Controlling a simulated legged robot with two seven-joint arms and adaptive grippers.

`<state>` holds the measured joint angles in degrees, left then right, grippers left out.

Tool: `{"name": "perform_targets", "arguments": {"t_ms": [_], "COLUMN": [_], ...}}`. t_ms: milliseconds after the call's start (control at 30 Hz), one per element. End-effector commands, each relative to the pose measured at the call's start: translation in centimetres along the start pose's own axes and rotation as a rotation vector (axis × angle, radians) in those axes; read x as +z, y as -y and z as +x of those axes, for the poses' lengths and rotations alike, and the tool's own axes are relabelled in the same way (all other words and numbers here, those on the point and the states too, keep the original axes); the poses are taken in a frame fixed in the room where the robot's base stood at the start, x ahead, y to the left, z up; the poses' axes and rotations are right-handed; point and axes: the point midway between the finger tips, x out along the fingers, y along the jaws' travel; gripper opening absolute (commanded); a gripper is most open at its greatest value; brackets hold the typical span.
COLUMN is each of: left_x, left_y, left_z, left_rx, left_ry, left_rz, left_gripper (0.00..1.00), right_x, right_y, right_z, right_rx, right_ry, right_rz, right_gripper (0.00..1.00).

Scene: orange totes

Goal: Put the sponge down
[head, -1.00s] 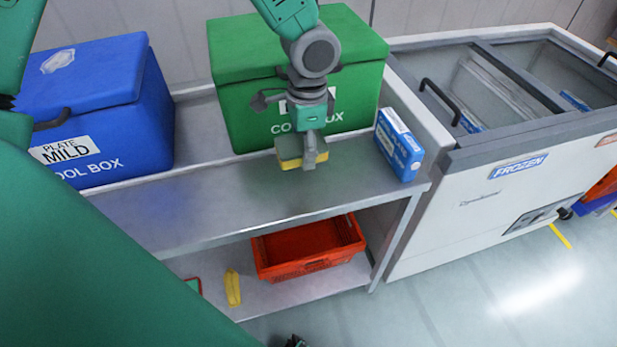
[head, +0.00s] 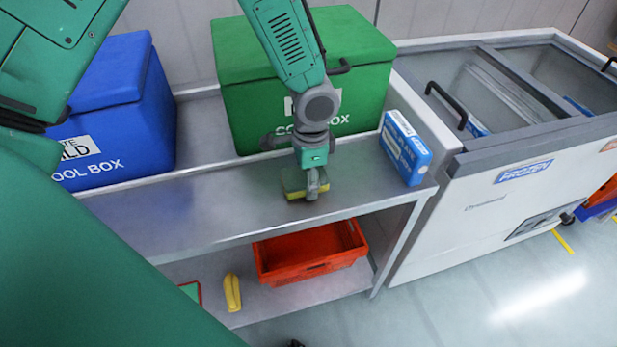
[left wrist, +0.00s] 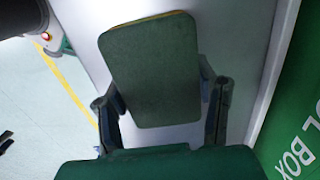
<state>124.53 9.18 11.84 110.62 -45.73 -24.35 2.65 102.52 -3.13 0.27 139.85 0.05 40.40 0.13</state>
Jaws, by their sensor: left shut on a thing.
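The sponge (head: 294,183) is yellow with a dark green face. It is at the upper metal shelf (head: 215,205), in front of the green cool box. My left gripper (head: 312,186) is shut on it from above. In the left wrist view the sponge (left wrist: 152,70) shows its green face, with a finger of my left gripper (left wrist: 160,108) on either side. I cannot tell whether the sponge touches the shelf. My right gripper is not clearly seen.
A green cool box (head: 235,105) stands behind the sponge and a blue cool box (head: 125,125) to the left. A blue and white carton (head: 405,148) stands to the right. The chest freezer (head: 500,200) is beyond it. An orange basket (head: 310,262) and a yellow item (head: 232,292) are below.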

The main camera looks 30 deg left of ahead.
Motion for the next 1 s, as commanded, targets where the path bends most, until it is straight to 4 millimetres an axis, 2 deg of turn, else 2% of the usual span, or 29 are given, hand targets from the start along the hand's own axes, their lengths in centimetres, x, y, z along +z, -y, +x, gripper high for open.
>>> {"name": "perform_targets", "arguments": {"t_ms": [367,400,433,467,800,867,1000], "left_x": [-0.4,-0.4,-0.4,-0.3,-0.1,-0.1,-0.2], "left_y": [-0.4,-0.4,-0.4,-0.3,-0.1,-0.1,-0.1], "left_z": [0.9,0.9,0.9,1.0,0.7,0.1,-2.2], "left_rx": [-0.002,-0.001,-0.001,-0.001,-0.001,-0.001,-0.004], "left_ry": [0.004,0.004,0.004,0.004,0.001,-0.001,-0.003], "left_rz": [0.003,0.003,0.003,0.003,0.002,0.001,0.001], "left_gripper": [0.07,0.60,0.71,0.74,0.74,0.74,0.74], "right_x": [0.0,0.0,0.0,0.0,0.0,0.0,0.0], "right_y": [0.0,0.0,0.0,0.0,0.0,0.0,0.0], "right_z": [0.3,0.3,0.3,0.3,0.2,0.0,-0.4], "right_rx": [0.000,0.000,0.000,0.000,0.000,0.000,0.000], "right_ry": [0.000,0.000,0.000,0.000,0.000,0.000,0.000], "right_rz": [0.000,0.000,0.000,0.000,0.000,0.000,0.000], "right_gripper": [0.40,0.40,0.40,0.40,0.40,0.40,0.40]}}
